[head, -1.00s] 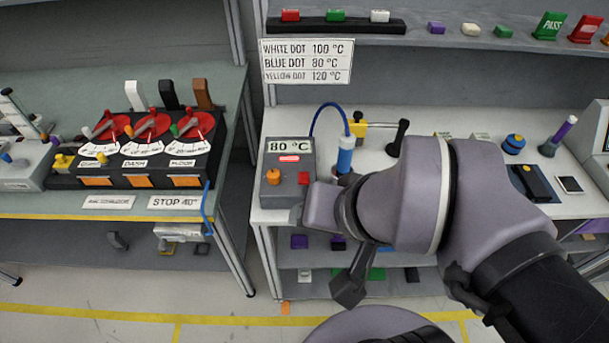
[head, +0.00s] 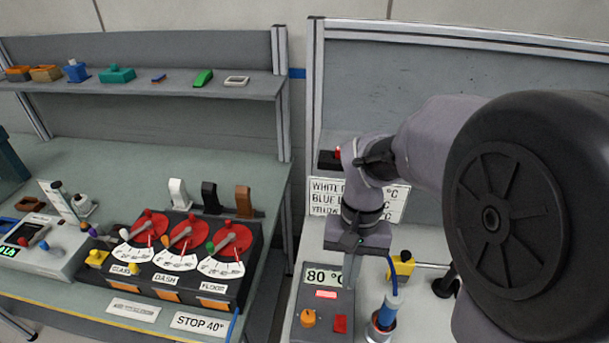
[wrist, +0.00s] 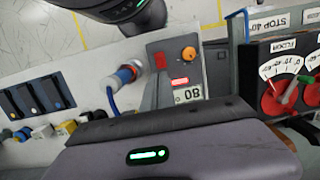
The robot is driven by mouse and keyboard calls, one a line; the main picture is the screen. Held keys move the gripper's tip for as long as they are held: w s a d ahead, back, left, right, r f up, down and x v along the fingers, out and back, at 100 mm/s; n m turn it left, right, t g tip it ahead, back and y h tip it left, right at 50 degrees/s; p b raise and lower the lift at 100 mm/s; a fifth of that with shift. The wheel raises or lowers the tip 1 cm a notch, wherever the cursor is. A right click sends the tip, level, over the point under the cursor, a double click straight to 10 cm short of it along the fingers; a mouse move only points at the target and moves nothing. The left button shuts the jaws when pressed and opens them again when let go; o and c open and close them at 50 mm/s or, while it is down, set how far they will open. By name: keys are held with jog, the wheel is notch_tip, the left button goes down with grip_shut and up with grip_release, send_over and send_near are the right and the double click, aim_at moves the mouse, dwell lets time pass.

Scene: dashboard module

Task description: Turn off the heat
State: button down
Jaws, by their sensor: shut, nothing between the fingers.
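The heat control box (head: 313,337) is dark grey, with a display (head: 322,277) reading 80 °C, a lit red label (head: 326,294), an orange knob (head: 308,318) and a red button (head: 340,324). In the wrist view the box (wrist: 203,62) appears upside down, with the orange knob (wrist: 189,53) and red button (wrist: 161,61) clear. My gripper (head: 350,280) is shut and empty, pointing down over the display's right side, apart from the button. In the wrist view its fingers (wrist: 164,80) point toward the red button. Whether they touch the box cannot be told.
A blue tool (head: 388,310) with a blue cable stands right of the box. A yellow-black clamp (head: 401,268) is behind it. A gauge panel (head: 190,262) with red dials stands on the left bench. A temperature sign (head: 396,205) is behind my wrist.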

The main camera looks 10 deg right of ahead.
aim_at(341, 327)
jog(key=f+b, duration=0.2)
jog(key=f, duration=0.2)
jog(key=s+f+b, duration=0.1)
jog(key=f+b, duration=0.1)
jog(key=f, duration=0.3)
jog(key=s+f+b, duration=0.1)
jog(key=f+b, duration=0.1)
jog(key=f, duration=0.3)
jog(key=shift+s+a+f, duration=0.15)
jog(key=shift+a, duration=0.15)
